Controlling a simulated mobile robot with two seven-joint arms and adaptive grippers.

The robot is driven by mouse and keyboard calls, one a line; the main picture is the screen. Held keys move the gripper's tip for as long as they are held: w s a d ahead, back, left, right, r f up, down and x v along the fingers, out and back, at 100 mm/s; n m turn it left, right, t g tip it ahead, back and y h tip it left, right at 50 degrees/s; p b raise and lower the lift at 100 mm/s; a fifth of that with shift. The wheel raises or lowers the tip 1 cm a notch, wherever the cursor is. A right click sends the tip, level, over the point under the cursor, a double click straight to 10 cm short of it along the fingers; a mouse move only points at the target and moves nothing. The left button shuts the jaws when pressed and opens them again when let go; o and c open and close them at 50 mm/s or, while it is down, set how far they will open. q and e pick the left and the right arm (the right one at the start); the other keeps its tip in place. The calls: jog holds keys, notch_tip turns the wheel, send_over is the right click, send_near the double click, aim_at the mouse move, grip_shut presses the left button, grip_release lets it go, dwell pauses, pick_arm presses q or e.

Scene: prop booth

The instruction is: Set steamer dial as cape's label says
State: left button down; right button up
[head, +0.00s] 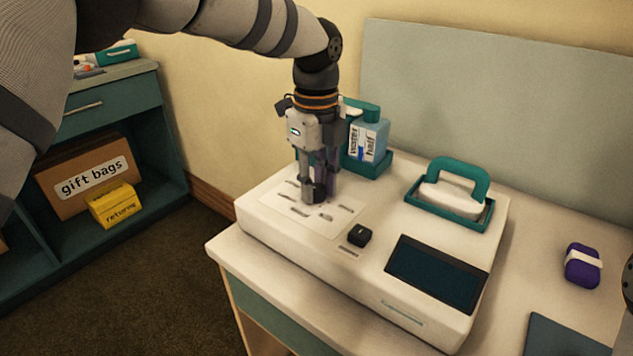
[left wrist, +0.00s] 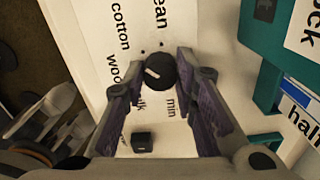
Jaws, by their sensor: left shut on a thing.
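The steamer (head: 275,245) is a wide white unit on the table, with a printed dial face on its top left. My left gripper (head: 318,190) points down over that face and is shut on the dial. In the left wrist view the dial (left wrist: 161,72) is a round black knob with a white mark, between my left fingertips (left wrist: 160,85). The words "cotton" and "wool" show around it, with others partly hidden. I cannot tell which word the mark points to. No cape label is readable. My right gripper is not in view.
A small black block (head: 359,236) and a dark panel (head: 436,274) are on the steamer's top. A blue tank (head: 369,141) labelled "half" stands behind my gripper. A teal-handled iron-like piece (head: 452,199) sits at right. A purple bundle (head: 582,266) with a pale band lies on the table.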

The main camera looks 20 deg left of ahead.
aim_at(316, 188)
pick_arm(q)
jog(key=shift+m, duration=0.6)
jog(key=c, duration=1.3)
grip_release()
notch_tip(316, 188, up, 12)
